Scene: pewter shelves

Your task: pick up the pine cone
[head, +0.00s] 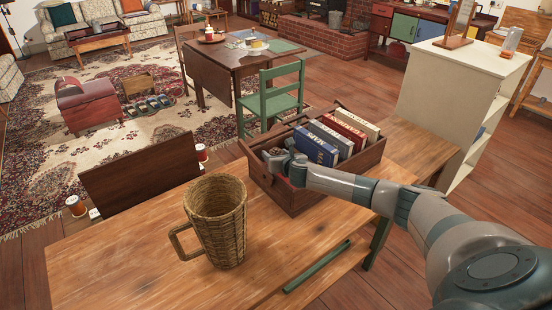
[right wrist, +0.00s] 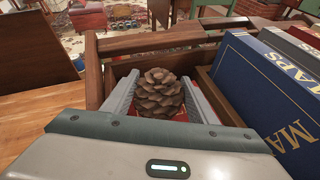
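The brown pine cone (right wrist: 158,96) sits in the left compartment of a wooden box (head: 297,202), on a reddish surface in the right wrist view. My right gripper (head: 283,165) reaches down into that compartment. In the right wrist view its two grey fingers (right wrist: 160,92) stand apart, one on each side of the pine cone, open around it. Whether they touch the cone is hard to tell. In the head view the gripper and arm mostly hide the cone. My left gripper is in neither view.
Several map books (head: 318,144) stand upright in the box, right of the gripper; a blue one (right wrist: 262,90) is close to it. The box has raised wooden walls. A wicker mug (head: 222,222) stands on the table (head: 130,262) at left. A white shelf unit (head: 452,88) stands behind my right arm.

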